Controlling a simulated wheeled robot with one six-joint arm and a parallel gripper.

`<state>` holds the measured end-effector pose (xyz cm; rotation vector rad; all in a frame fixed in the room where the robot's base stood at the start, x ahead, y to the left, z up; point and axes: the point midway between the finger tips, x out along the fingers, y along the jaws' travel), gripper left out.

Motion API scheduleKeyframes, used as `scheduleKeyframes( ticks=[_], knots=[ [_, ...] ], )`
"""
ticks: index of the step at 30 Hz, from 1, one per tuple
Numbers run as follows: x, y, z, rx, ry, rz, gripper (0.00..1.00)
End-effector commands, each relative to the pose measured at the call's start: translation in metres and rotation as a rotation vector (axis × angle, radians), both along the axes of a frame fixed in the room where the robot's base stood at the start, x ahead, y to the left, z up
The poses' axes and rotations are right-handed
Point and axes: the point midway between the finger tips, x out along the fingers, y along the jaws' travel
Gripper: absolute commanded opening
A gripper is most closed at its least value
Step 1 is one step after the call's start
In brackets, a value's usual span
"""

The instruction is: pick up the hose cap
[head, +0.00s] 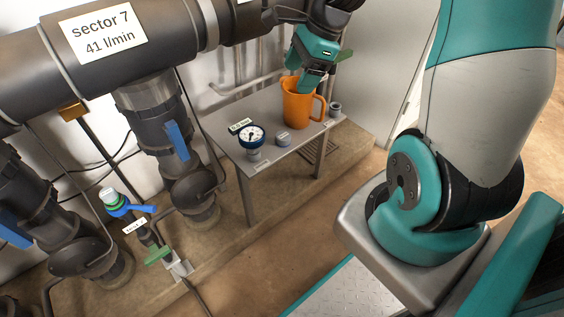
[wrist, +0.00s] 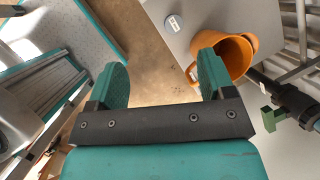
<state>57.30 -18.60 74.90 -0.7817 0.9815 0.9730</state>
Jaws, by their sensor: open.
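A small grey cap with a bluish rim (head: 283,138), which looks like the hose cap, stands on the grey table between the gauge and the orange jug. In the wrist view it is a small round piece with a pale label (wrist: 173,23), ahead of the fingers and roughly between their lines. My gripper (head: 312,80) is at the orange jug (head: 298,106), above the table. In the wrist view my gripper (wrist: 161,65) is open, with nothing between its fingers. The right finger overlaps the jug (wrist: 236,56); I cannot tell whether they touch.
A pressure gauge (head: 252,137) stands at the table's left end. A small dark grey fitting (head: 335,109) is right of the jug. The table (head: 262,108) stands against the wall, beside large dark pipes (head: 110,45). The table front between gauge and jug is fairly clear.

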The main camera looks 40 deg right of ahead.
Motion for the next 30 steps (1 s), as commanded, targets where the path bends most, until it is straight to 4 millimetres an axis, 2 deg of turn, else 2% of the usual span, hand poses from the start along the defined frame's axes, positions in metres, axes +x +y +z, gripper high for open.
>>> scheduleKeyframes(
  ticks=[1, 4, 8, 11, 21, 24, 30],
  knots=[
    [0.001, -0.016, -0.031, 0.020, 0.024, -0.109, 0.76],
    [0.002, -0.037, -0.051, 0.052, 0.059, -0.266, 0.76],
    [0.003, -0.047, -0.065, 0.072, 0.081, -0.360, 0.76],
    [0.006, -0.044, -0.080, 0.076, 0.086, -0.371, 0.76],
    [0.026, -0.022, -0.149, 0.073, 0.085, -0.366, 0.76],
    [0.030, -0.018, -0.160, 0.073, 0.083, -0.367, 0.76],
    [0.033, -0.015, -0.169, 0.072, 0.083, -0.368, 0.76]
  ],
)
